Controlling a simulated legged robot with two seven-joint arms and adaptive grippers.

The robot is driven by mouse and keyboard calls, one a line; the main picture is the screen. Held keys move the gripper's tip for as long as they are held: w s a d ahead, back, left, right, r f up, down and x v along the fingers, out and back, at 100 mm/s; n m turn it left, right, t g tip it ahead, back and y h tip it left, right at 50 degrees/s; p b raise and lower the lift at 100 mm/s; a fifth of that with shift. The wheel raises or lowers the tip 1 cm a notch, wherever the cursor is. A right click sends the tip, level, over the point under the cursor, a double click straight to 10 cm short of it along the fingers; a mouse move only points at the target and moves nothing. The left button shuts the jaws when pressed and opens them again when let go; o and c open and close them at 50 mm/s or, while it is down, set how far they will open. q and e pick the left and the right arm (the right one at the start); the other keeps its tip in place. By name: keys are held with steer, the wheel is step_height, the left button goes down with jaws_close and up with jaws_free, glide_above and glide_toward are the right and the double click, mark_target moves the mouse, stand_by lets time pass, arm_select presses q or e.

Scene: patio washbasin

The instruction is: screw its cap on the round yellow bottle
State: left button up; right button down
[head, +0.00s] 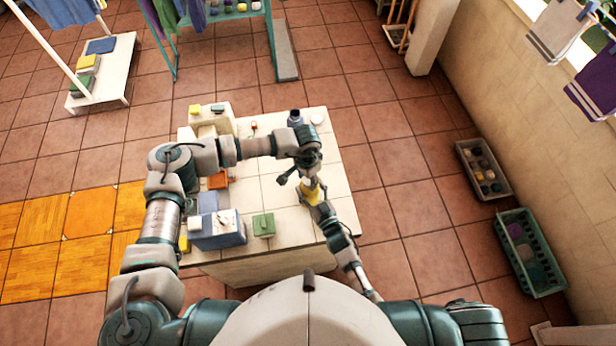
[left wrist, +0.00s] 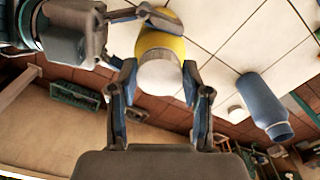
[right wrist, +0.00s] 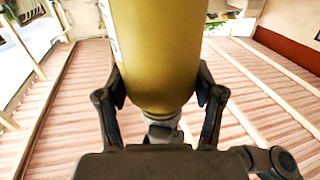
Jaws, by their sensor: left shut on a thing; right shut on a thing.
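The round yellow bottle (head: 309,192) stands near the right side of the pale tiled counter (head: 285,215). My right gripper (head: 320,209) is shut on its body from the near side; in the right wrist view the bottle (right wrist: 158,50) fills the space between the fingers (right wrist: 160,98). My left gripper (head: 309,172) is above the bottle. In the left wrist view, its fingers (left wrist: 160,88) are shut on the whitish cap (left wrist: 160,77), which lines up with the top of the yellow bottle (left wrist: 160,43). Whether the threads are engaged cannot be seen.
A dark blue bottle (head: 295,118) and a white disc (head: 317,119) stand at the far side of the counter. A blue box (head: 218,231), a green box (head: 263,225) and an orange item (head: 218,180) lie to the left. Crates (head: 529,252) line the right wall.

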arm_select(q)
steer(key=o, duration=0.7)
steer(key=shift+w+a, duration=0.1)
steer(key=shift+a, duration=0.05)
steer(key=shift+r, duration=0.15)
step_height(320, 180, up, 4)
steer(key=shift+r, duration=0.1)
steer(key=shift+c, duration=0.5)
